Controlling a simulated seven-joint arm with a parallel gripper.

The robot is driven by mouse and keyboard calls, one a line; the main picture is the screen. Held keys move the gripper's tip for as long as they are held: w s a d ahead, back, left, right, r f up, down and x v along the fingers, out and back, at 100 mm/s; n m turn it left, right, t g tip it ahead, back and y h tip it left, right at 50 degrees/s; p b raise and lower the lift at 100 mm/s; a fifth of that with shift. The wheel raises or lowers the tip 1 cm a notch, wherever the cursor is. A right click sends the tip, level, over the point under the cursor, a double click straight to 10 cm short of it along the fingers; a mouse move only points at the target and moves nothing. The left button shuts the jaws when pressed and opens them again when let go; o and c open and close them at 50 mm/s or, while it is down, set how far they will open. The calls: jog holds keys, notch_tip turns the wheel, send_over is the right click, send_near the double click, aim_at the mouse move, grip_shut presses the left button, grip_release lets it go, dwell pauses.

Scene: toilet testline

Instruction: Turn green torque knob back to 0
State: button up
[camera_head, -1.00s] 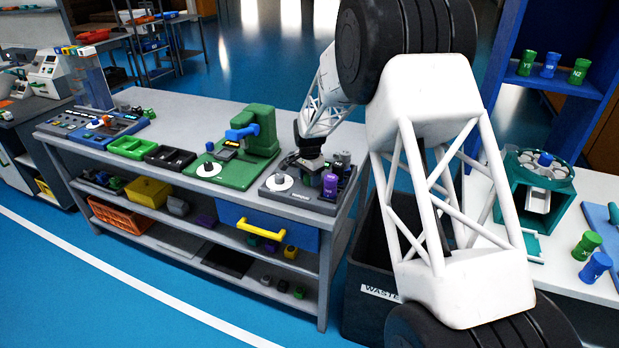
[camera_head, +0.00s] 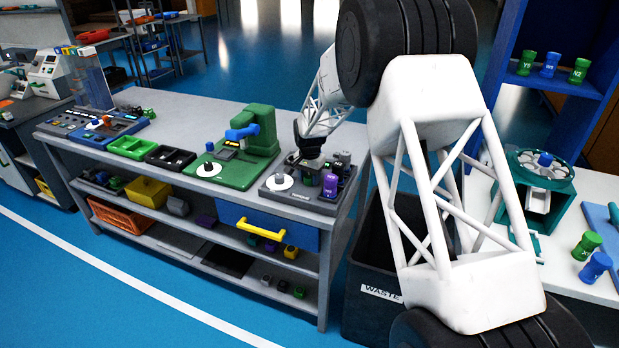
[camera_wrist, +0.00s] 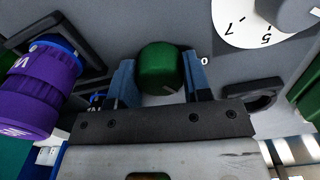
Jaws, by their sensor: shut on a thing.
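The green torque knob (camera_wrist: 161,67) sits on the face of a grey station, with a "0" mark printed just to its right in the wrist view. My gripper (camera_wrist: 160,80) has its two blue fingers on either side of the knob and is shut on it. A pale line shows near the lower edge of the knob; its exact setting cannot be read. In the head view my gripper (camera_head: 311,160) reaches down onto the grey station (camera_head: 300,200) at the right end of the bench, and the knob is hard to make out there.
A purple cylinder (camera_wrist: 40,88) stands close left of my gripper in the wrist view. A white numbered dial (camera_wrist: 262,20) lies upper right, and an empty dark holder (camera_wrist: 250,95) is right of the fingers. The green press (camera_head: 235,155) stands left of the station.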

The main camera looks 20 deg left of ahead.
aim_at(310, 176)
jog(key=n, duration=1)
jog(key=shift+n, duration=0.3)
jog(key=o, duration=0.9)
jog(key=shift+r, duration=0.1)
jog(key=shift+r, duration=3.8)
